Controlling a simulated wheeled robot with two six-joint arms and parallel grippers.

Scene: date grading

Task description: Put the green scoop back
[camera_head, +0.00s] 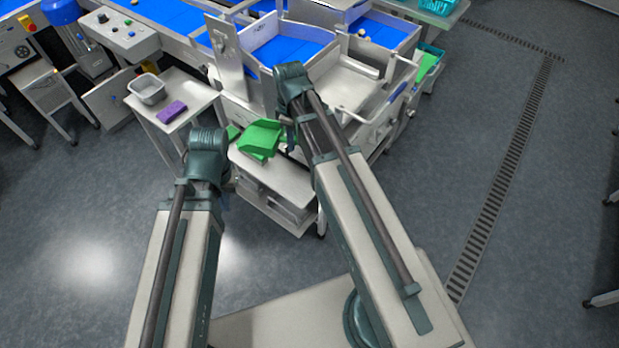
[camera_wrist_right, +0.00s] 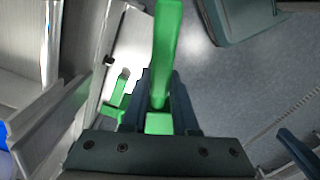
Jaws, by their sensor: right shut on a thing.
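The green scoop (camera_head: 260,138) is in the head view above a small white stand (camera_head: 283,180), tilted. In the right wrist view its long green handle (camera_wrist_right: 166,50) runs up between the fingers. My right gripper (camera_wrist_right: 158,95) is shut on this handle; in the head view it is mostly hidden behind its own wrist. A second, smaller green piece (camera_wrist_right: 121,88) lies on the white surface in the wrist view. My left gripper (camera_head: 224,192) hangs at the stand's left, mostly hidden by its arm, and its fingers do not show clearly.
A white side table (camera_head: 180,90) at the left bears a grey tub (camera_head: 147,90) and a purple block (camera_head: 172,111). The grading machine with blue belts (camera_head: 292,46) stands behind the stand. The floor (camera_head: 450,130) on the right is free, with a drain channel.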

